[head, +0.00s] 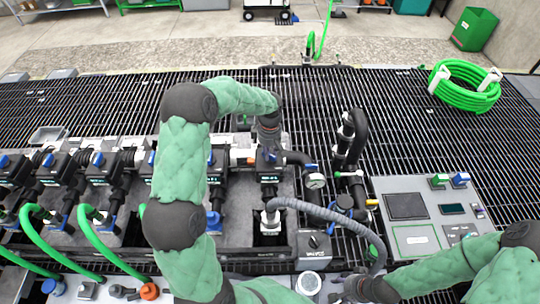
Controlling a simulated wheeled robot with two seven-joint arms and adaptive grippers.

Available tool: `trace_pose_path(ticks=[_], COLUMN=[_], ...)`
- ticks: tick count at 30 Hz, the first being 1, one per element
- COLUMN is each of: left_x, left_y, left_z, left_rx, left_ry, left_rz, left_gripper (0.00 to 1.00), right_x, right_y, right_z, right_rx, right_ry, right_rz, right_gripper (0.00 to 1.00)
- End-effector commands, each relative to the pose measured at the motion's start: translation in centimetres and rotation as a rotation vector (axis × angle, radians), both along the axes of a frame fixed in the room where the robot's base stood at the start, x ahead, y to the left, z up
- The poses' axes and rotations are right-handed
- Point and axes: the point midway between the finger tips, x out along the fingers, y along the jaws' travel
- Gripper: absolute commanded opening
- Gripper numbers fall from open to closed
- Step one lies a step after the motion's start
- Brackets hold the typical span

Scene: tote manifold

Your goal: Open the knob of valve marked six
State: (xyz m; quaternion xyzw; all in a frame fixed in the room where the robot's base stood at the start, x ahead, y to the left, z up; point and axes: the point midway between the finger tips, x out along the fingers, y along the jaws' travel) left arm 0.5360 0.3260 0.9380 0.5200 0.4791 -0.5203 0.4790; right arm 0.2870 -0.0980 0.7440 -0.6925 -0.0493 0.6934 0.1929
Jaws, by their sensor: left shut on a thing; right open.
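A row of dark valves with blue knobs and small displays runs along the manifold on the left; one valve (97,172) shows clearly. My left gripper (268,148) points down onto the top of the rightmost valve (268,180) in the row. It is shut on that valve's knob, which is mostly hidden under the fingers. The number markings are too small to read, so I cannot confirm which is six. My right gripper (350,291) is open, low in the picture by the bottom edge, away from the valves.
A grey hose (315,209) curves from the rightmost valve to the lower right. A gauge (315,181) and black pipes (355,140) stand right of it. A control panel (410,215) lies farther right. Green hoses (100,245) cross the lower left. A coiled green hose (465,97) rests behind.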

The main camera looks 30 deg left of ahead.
Motion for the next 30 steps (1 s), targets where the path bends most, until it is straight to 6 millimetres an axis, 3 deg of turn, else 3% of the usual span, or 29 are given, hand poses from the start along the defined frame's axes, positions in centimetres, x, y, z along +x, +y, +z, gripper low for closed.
trace_pose_path(ticks=[15, 30], left_x=[0.0, 0.0], left_y=[0.1, 0.2], left_z=[-0.1, 0.0], left_rx=[-0.001, -0.001], left_ry=[-0.001, 0.000], left_rz=[0.448, 0.638], left_gripper=[0.00, 0.00], right_x=[0.0, 0.0], right_y=[0.0, 0.0], right_z=[-2.4, -3.0], right_rx=[0.000, 0.000], right_ry=[0.000, 0.000], right_rz=[0.000, 0.000], right_gripper=[0.42, 0.42])
